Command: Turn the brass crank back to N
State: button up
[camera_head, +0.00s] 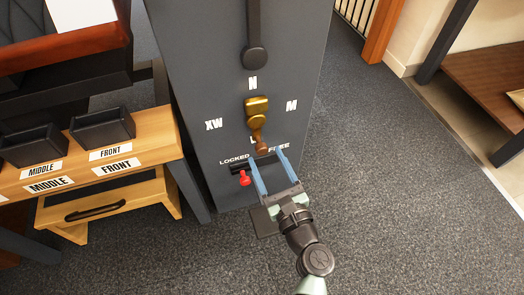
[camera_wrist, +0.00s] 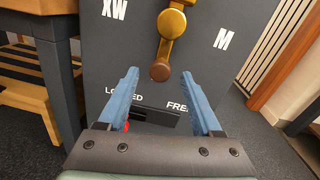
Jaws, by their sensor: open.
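The brass crank (camera_head: 257,106) is mounted on the front of a dark grey cabinet. Its arm points down, away from the N (camera_head: 253,83), and ends in a brown knob (camera_head: 262,147). It also shows at the top of the wrist view (camera_wrist: 171,24), with the knob (camera_wrist: 160,71) lower. The crank partly hides the bottom letter. My gripper (camera_head: 267,157) is open and empty. In the wrist view its blue fingertips (camera_wrist: 160,73) lie either side of the knob, without visible contact; how far they stand from it I cannot tell.
A red lever (camera_head: 244,178) sits at the LOCKED side of a slot below the dial; FREE is at right. XW (camera_head: 214,124) and M (camera_head: 291,105) flank the crank. A black bar (camera_head: 254,40) hangs above N. A wooden bench (camera_head: 150,135) with black bins stands left.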

aim_at(263, 152)
jog(key=shift+b+x, duration=0.45)
jog(key=shift+x, duration=1.65)
grip_shut()
